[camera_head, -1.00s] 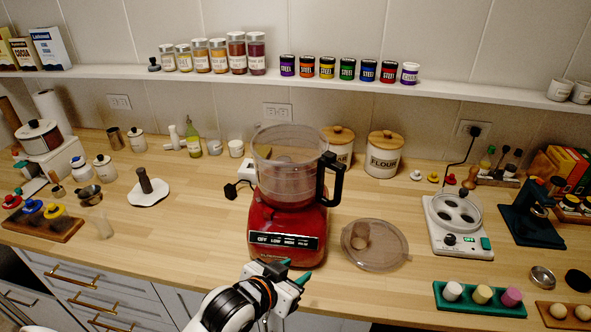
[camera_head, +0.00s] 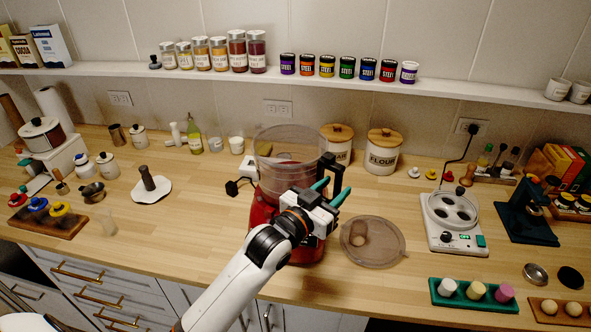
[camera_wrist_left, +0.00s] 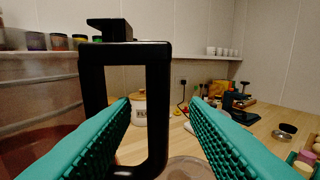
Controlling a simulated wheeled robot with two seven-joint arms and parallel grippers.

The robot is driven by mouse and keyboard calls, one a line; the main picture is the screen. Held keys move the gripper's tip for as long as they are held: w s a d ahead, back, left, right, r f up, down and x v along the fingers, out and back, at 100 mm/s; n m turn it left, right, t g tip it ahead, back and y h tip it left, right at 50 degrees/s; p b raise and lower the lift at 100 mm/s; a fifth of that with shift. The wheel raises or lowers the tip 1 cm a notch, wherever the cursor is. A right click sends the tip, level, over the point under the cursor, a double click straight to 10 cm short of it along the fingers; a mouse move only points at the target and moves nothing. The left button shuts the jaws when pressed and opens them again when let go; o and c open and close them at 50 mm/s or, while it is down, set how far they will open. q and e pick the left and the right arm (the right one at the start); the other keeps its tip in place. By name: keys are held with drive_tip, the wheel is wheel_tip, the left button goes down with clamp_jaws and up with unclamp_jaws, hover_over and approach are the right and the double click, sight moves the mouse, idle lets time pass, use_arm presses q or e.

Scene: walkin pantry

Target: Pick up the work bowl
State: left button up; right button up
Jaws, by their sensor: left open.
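The work bowl (camera_head: 275,150) is a clear tub standing upright on the red food processor base (camera_head: 262,212). Its black handle (camera_head: 327,165) is on its right side. My left gripper (camera_head: 333,190) is open, with teal fingers, in front of the handle in the head view. In the left wrist view the black handle (camera_wrist_left: 96,90) stands upright ahead of the open fingers (camera_wrist_left: 160,102), nearer the left finger. The bowl's clear wall (camera_wrist_left: 40,90) is at the left there. I cannot tell whether a finger touches the handle. The right gripper is not in view.
A clear round lid (camera_head: 373,242) lies on the counter right of the base. Flour (camera_head: 383,155) and sugar (camera_head: 337,147) canisters stand behind. A white device with round wells (camera_head: 452,222) and a green tray (camera_head: 474,297) are farther right.

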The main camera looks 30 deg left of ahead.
use_arm(q)
drive_tip(key=p+x, duration=0.1)
drive_tip(key=x, duration=0.2)
drive_tip(key=shift+w, duration=0.3)
drive_tip(key=shift+w+d+f+p, duration=0.15)
drive_tip(key=shift+w+p, duration=0.15)
drive_tip(key=shift+w, duration=0.15)
drive_tip(key=c, duration=0.8)
clamp_jaws()
